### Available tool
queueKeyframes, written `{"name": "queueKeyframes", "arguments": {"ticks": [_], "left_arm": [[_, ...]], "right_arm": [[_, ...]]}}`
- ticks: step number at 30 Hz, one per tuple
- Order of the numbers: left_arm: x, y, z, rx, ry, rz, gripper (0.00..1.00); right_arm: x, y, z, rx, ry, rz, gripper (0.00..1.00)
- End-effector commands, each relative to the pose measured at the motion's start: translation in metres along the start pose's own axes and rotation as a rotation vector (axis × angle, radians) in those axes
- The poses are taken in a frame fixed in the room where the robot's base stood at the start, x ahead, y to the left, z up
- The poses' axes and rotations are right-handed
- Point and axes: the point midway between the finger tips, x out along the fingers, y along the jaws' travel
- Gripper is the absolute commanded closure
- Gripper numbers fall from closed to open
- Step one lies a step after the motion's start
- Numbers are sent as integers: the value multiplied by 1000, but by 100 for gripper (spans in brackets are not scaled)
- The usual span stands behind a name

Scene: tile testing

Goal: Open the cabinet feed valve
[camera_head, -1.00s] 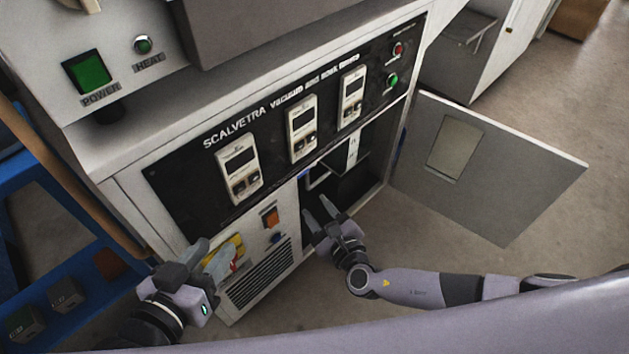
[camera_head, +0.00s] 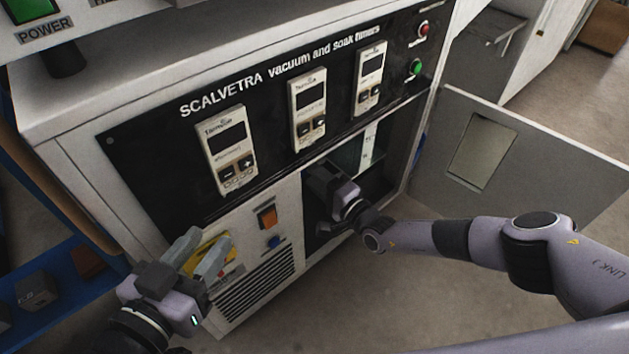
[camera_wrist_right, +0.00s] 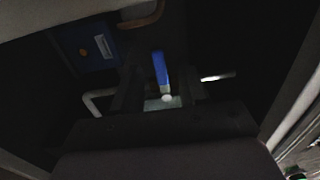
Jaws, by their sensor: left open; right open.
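The feed valve's blue lever handle (camera_wrist_right: 160,70) shows in the right wrist view. It stands roughly upright above a pale metal fitting (camera_wrist_right: 164,102), inside the dark cabinet bay (camera_head: 375,185). My right gripper (camera_head: 320,188) reaches into this bay through the open doorway. Its dark fingers are open, one on each side of the blue handle in the wrist view; whether they touch it I cannot tell. The handle is hidden in the head view. My left gripper (camera_head: 202,256) is open and empty in front of the cabinet's lower left panel.
Pale pipes (camera_wrist_right: 98,100) and a blue box (camera_wrist_right: 85,48) are inside the bay. The timer panel (camera_head: 265,135) is above. A blue rack (camera_head: 45,270) stands at left.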

Motion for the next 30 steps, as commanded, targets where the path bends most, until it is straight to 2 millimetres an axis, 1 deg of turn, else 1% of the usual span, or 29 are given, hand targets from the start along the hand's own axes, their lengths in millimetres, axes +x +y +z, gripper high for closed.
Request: {"name": "queueKeyframes", "arguments": {"ticks": [1,3,11,12,14,15,16,25,30], "left_arm": [[-1,-1,2,10,7,-3,60],[-2,-2,1,20,14,-7,60],[-3,-2,-1,25,18,-10,60],[-3,-2,-1,25,18,-10,60],[-3,-2,-1,25,18,-9,60],[-3,-2,-1,25,18,-9,60],[-3,-2,-1,25,18,-9,60],[-3,-1,-2,24,18,-8,60],[-3,-1,-3,16,12,-4,60]], "right_arm": [[5,1,0,-1,-1,-2,57],[8,1,0,0,0,0,57],[9,-1,0,2,0,1,57],[9,-1,0,2,0,1,61],[9,-1,0,2,0,1,80],[9,-1,0,2,0,0,93],[9,-1,0,2,0,0,100],[9,0,2,-2,0,0,100],[10,0,9,-24,0,0,100]]}}
